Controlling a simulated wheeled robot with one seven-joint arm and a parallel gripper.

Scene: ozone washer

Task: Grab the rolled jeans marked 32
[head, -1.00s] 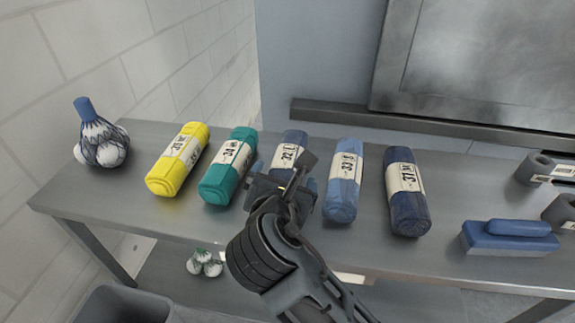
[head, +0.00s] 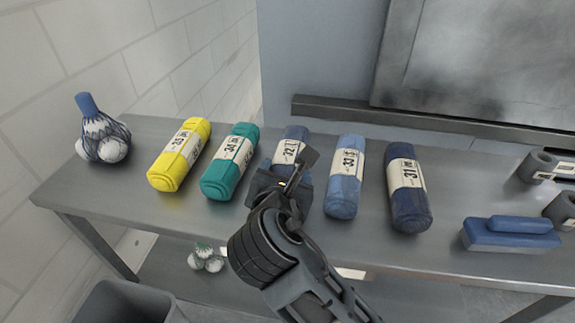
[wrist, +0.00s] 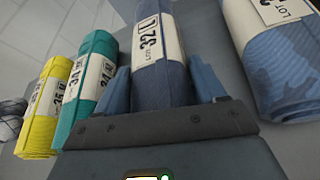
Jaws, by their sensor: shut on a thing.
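The rolled jeans marked 32 (head: 297,134) are a blue roll with a white paper band, in the middle of the row on the metal table. My gripper (head: 284,180) is shut on the near end of this roll. In the head view my gripper and wrist hide the roll's near part. I cannot tell whether the roll is clear of the table.
A teal roll (head: 231,165) and a yellow roll (head: 178,158) lie to the left, two blue rolls (head: 345,180) (head: 407,190) to the right. A grey bin (head: 125,303) stands below.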

